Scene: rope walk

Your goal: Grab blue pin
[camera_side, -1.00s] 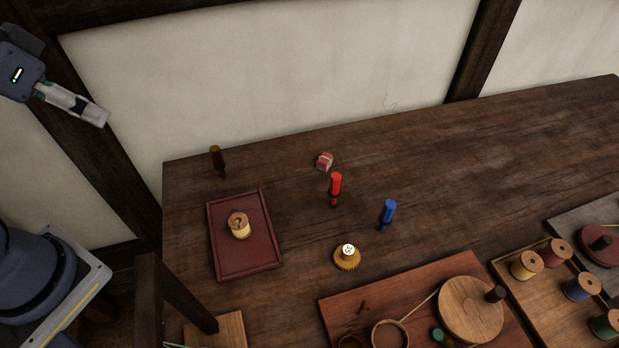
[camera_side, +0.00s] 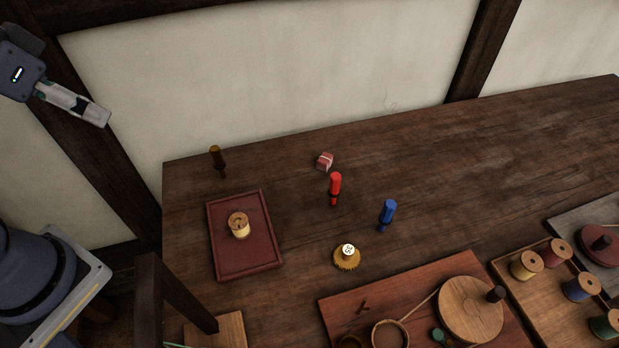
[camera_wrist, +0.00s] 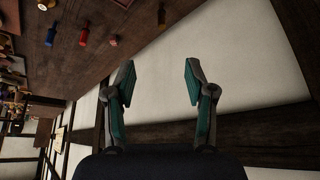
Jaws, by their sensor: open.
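The blue pin (camera_side: 387,215) stands upright on the dark wooden table, right of the red pin (camera_side: 335,189). In the wrist view the blue pin (camera_wrist: 51,35) is small at the upper left, with the red pin (camera_wrist: 84,35) to its right. My gripper (camera_side: 106,117) is at the upper left of the side view, high up and well away from the blue pin. In the wrist view my gripper (camera_wrist: 158,82) has its two fingers spread wide apart with nothing between them.
A red tray (camera_side: 213,246) holds a wooden spool (camera_side: 239,226). A brown pin (camera_side: 218,162) and a small red block (camera_side: 324,161) are farther back. A reddish board (camera_side: 340,312) lies in front.

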